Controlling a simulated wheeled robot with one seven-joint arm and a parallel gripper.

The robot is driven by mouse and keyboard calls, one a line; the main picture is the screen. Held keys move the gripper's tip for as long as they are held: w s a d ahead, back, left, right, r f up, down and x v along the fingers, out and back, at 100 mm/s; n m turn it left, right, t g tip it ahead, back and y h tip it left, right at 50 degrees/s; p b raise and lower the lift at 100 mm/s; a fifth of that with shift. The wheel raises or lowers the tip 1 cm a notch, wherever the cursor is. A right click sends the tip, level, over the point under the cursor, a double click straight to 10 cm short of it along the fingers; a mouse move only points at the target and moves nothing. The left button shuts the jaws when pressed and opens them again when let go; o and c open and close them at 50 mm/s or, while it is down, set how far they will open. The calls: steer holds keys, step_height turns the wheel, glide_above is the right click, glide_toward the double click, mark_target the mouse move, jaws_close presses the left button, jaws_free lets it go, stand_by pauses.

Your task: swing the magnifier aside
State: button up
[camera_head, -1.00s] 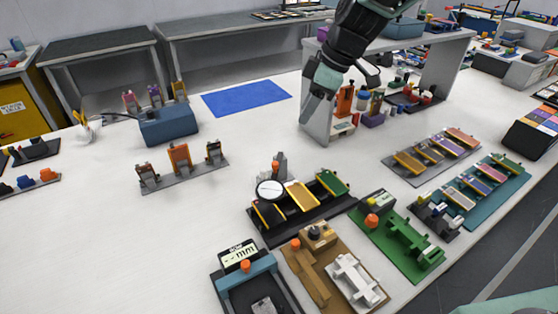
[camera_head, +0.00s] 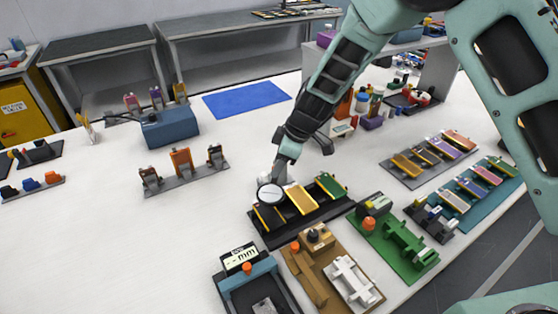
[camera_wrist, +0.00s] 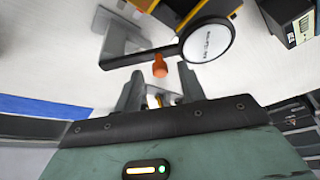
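The magnifier (camera_head: 270,194) is a round white lens with a dark rim over the left end of a black tray (camera_head: 279,239). In the wrist view the magnifier (camera_wrist: 207,40) shows its lens on a dark arm (camera_wrist: 140,57), with an orange knob (camera_wrist: 160,66) on that arm. My gripper (camera_head: 281,167) is just behind the magnifier in the head view, pointing down and hiding the knob there. In the wrist view my gripper (camera_wrist: 159,76) has its fingers apart, with the knob just beyond and between the tips. I cannot tell whether they touch it.
A yellow cell (camera_head: 301,198) and a green cell (camera_head: 329,185) lie on the black tray. A gauge (camera_head: 241,257), a brown fixture (camera_head: 303,272) and a green fixture (camera_head: 403,242) stand in front. Clamps (camera_head: 181,161) stand to the left.

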steer(key=shift+f, duration=0.2)
jaws_close()
